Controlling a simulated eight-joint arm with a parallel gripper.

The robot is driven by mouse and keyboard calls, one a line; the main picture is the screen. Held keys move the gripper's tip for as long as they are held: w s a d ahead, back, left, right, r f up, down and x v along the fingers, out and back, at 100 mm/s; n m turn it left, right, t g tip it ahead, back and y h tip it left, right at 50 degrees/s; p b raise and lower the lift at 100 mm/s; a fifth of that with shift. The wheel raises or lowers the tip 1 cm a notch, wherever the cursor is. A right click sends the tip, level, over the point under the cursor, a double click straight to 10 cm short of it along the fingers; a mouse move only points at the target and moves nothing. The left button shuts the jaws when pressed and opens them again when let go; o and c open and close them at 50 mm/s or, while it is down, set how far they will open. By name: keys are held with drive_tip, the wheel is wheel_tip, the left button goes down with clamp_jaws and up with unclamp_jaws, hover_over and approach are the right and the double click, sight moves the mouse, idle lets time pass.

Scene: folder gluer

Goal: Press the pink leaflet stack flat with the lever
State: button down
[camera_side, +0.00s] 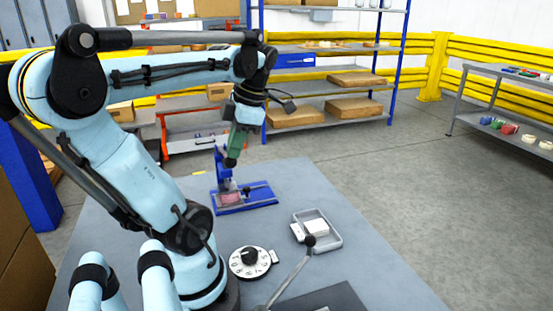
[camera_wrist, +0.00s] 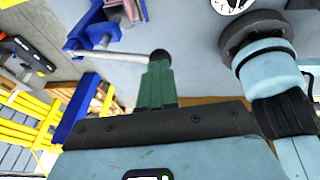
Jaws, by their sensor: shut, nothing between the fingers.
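The pink leaflet stack (camera_side: 231,198) lies on the bed of the blue press (camera_side: 262,192) in the side view. The press's upright stands at the left of its base. In the wrist view a silver lever rod (camera_wrist: 105,56) runs from the blue press (camera_wrist: 90,30) to a dark knob (camera_wrist: 160,55). My gripper (camera_side: 232,162), with green fingers, is shut and points down above the press. In the wrist view the fingertips (camera_wrist: 160,66) are at the knob; I cannot tell whether they touch it.
A white dial (camera_side: 236,264) and a grey tray (camera_side: 334,241) holding a white block (camera_side: 300,232) are on the table. A separate black-knobbed lever (camera_side: 290,277) rises from a dark plate in front. The table's right side is mostly clear. Shelves stand behind.

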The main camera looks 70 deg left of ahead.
drive_tip(key=shift+y, duration=0.6)
drive_tip(key=shift+d+f, duration=0.3)
drive_tip(key=shift+f, duration=0.65)
drive_tip(key=shift+d+f, duration=0.35)
drive_tip(key=shift+f, duration=0.55)
drive_tip(key=shift+d+f, duration=0.3)
drive_tip(key=shift+f, duration=0.65)
drive_tip(key=shift+r, duration=0.1)
drive_tip(key=d+v, duration=0.2)
drive_tip(key=v, duration=1.2)
drive_tip(key=shift+f, duration=0.2)
drive_tip(key=shift+w+d, duration=0.1)
drive_tip(key=shift+w, duration=0.05)
